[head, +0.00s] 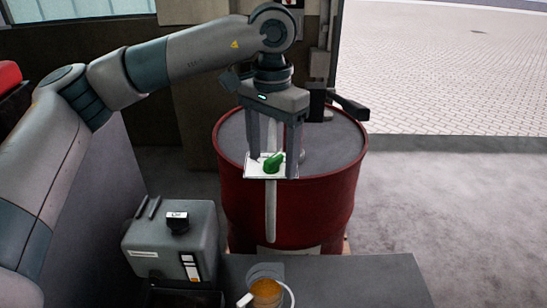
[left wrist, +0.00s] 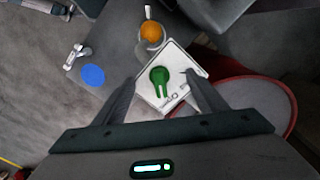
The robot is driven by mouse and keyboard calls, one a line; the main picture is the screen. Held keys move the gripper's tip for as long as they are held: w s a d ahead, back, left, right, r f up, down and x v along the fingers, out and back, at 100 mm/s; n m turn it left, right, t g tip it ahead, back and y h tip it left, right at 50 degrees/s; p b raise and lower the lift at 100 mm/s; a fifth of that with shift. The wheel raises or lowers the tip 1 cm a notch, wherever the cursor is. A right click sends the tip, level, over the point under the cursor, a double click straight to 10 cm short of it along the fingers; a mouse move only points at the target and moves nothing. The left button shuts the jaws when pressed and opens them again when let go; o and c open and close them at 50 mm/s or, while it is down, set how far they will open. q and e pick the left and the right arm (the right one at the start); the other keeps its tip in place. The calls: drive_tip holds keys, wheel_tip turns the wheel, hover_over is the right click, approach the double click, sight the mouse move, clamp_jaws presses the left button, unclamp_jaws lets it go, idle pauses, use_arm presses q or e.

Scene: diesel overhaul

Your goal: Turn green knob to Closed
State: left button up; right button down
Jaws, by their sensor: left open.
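The green knob (head: 273,163) sits on a small white plate (head: 255,171) at the front of the red drum in the head view. In the left wrist view the green knob (left wrist: 160,77) lies on the white plate (left wrist: 178,62), which has small dark marks too small to read. My left gripper (head: 273,167) points down over the plate, its fingers apart on either side of the knob. In the left wrist view the open left gripper (left wrist: 162,80) has the knob between its fingers, with gaps at both sides. Whether the fingertips touch the plate cannot be told. My right gripper is not in view.
The red drum (head: 240,205) stands behind the plate. A grey box-shaped device (head: 150,240) stands at the lower left. A cup with orange contents (head: 266,290) stands on the grey table (head: 370,275). Open paved ground lies at the back right.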

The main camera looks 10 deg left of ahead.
use_arm(q)
drive_tip(key=c, duration=1.5)
